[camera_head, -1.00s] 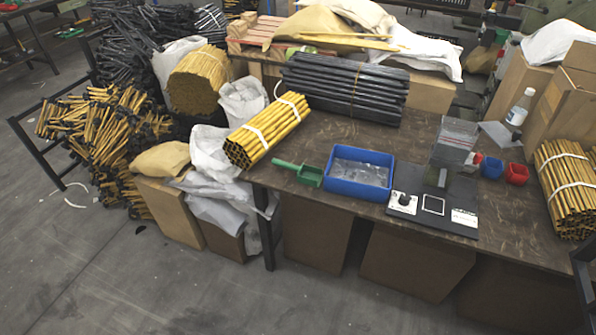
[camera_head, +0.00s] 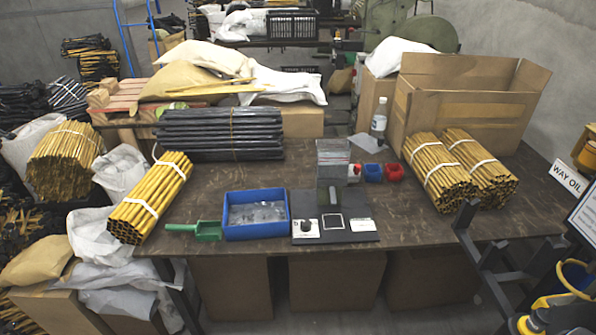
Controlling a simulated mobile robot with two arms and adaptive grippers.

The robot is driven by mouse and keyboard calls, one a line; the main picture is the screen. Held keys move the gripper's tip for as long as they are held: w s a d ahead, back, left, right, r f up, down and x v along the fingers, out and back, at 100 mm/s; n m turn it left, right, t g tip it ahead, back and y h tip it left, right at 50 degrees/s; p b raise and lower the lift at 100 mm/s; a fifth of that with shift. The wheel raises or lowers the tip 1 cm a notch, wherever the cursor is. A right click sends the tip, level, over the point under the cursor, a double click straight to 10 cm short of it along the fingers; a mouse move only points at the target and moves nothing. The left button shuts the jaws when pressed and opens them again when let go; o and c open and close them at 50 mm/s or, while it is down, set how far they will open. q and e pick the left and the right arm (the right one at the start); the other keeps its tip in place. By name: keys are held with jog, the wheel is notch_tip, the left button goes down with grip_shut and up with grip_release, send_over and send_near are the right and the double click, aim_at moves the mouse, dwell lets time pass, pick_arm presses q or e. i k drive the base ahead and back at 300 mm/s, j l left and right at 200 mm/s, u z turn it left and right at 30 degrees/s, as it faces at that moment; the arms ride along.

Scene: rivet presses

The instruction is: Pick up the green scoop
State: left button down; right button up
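The green scoop (camera_head: 207,231) lies near the front left edge of the brown work table (camera_head: 410,225). Its handle points left and its square bowl sits beside the left side of a blue bin (camera_head: 228,215). The handle end is close to a strapped bundle of yellow rods (camera_head: 150,200). Neither of my grippers shows in the head view.
The blue bin holds clear bags. Right of it stands a black scale-like device (camera_head: 365,232) with a grey upright part. Small red and blue cups (camera_head: 383,172), a bottle (camera_head: 379,118) and more yellow rod bundles (camera_head: 440,172) stand further right. Black rods (camera_head: 218,135) lie behind.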

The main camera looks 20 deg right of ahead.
aim_at(209, 230)
jog(key=z, duration=0.2)
jog(key=i+j+z, duration=0.15)
jog(key=z, duration=0.15)
jog(key=i+j+z, duration=0.1)
jog(key=j+z, duration=0.2)
jog(key=i+j+z, duration=0.1)
jog(key=j+z, duration=0.2)
jog(key=j, duration=0.1)
